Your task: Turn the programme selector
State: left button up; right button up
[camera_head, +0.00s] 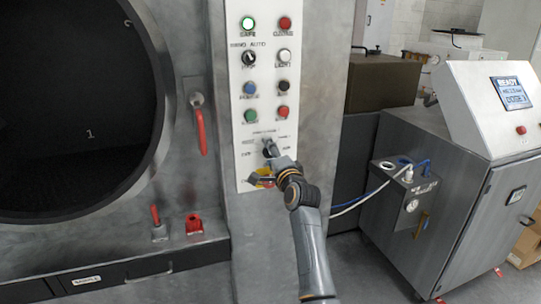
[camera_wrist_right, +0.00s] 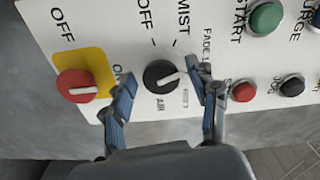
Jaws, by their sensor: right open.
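In the head view my right gripper (camera_head: 270,148) is at the panel's lower part and partly hides the knob. My left gripper is not in view.
A red rotary switch (camera_wrist_right: 76,86) on a yellow plate sits beside the selector. A round chamber opening (camera_head: 85,110) with a red-handled lever (camera_head: 201,130) is left; a grey cabinet (camera_head: 440,180) is right.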

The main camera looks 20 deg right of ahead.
jog(key=shift+s, duration=0.1)
jog(key=s, duration=0.7)
jog(key=shift+s, duration=0.15)
jog(key=shift+d, duration=0.1)
